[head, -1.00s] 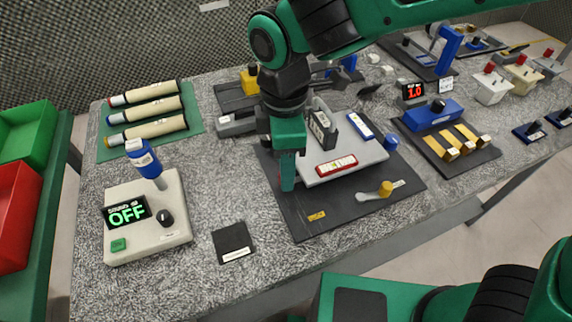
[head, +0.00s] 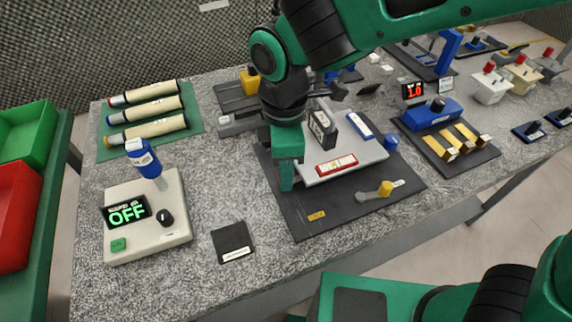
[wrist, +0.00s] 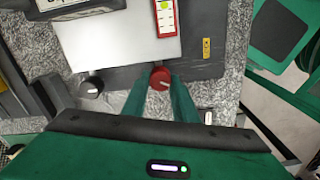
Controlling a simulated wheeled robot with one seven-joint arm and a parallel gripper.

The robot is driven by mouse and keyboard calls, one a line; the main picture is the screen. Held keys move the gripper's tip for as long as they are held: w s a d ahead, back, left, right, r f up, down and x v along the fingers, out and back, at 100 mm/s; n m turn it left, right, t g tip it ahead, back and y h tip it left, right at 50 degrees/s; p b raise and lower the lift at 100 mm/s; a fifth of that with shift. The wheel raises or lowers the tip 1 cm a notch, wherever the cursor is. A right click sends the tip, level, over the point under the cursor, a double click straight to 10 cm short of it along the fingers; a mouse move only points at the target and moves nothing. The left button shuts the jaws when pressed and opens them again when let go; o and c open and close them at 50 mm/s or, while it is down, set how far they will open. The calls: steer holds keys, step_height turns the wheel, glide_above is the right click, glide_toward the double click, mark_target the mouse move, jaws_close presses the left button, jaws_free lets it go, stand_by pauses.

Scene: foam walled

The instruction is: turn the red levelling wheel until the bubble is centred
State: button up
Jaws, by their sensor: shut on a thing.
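The red levelling wheel (wrist: 160,78) sits at the edge of the pale tilting plate (wrist: 115,38) and has a white mark on its top. My gripper (wrist: 161,86) has its two green fingers on either side of the wheel, shut on it. In the head view my gripper (head: 286,178) stands at the plate's left corner and hides the wheel. The red-framed bubble level (head: 337,165) lies on the plate near its front edge. It also shows in the wrist view (wrist: 166,18), with a yellow-green vial. The bubble's exact place is too small to tell.
A dark knob (wrist: 91,86) is left of the wheel in the wrist view.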

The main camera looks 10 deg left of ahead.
steer(key=shift+w, duration=0.15)
steer(key=m, duration=0.4)
steer(key=shift+w+r+m, duration=0.1)
steer(key=shift+m, duration=0.3)
steer(key=shift+w+m, duration=0.1)
steer(key=shift+m, duration=1.7)
steer(key=shift+a, duration=0.1)
steer(key=o, duration=1)
steer(key=shift+o, duration=0.2)
steer(key=shift+d, duration=0.2)
